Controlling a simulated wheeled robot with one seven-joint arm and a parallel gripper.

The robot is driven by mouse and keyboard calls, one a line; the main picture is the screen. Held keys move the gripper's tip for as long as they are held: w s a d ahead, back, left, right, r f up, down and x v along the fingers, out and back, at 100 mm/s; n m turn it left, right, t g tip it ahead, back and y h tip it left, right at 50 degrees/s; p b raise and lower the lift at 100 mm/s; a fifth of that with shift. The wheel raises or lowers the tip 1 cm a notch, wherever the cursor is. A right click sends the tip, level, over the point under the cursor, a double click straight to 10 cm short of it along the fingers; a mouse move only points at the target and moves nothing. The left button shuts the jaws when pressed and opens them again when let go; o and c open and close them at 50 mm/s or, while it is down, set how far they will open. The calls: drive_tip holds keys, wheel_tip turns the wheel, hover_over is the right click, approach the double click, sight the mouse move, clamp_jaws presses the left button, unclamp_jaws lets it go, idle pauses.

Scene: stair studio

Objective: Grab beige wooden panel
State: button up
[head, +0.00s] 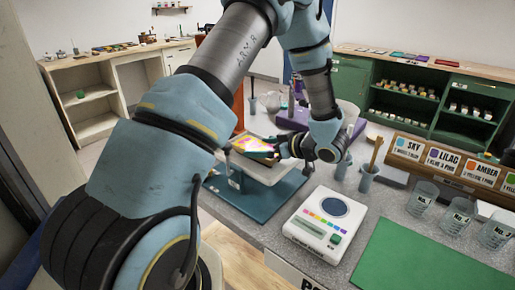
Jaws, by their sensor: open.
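A small flat panel (252,146) with a bright yellow and pink top and a tan edge lies at the middle of the workbench, above a white stand. It may be the beige wooden panel, but its face is too small to tell. My gripper (281,147) is at the panel's right side, with its dark fingers close to the edge. The gripper is open. Whether the fingers touch the panel or reach around it cannot be told, and my arm hides part of the left side.
The white stand has a teal base (246,204). A white device with colored keys (326,222), a green mat (425,262), several glass cups (421,198) and a labelled wooden rack (446,166) fill the right. A grey cup with a wooden stick (368,178) stands behind the device.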

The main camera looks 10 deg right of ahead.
drive_tip(key=c, duration=1.2)
drive_tip(key=shift+o, duration=0.2)
drive_tip(key=shift+r, duration=0.1)
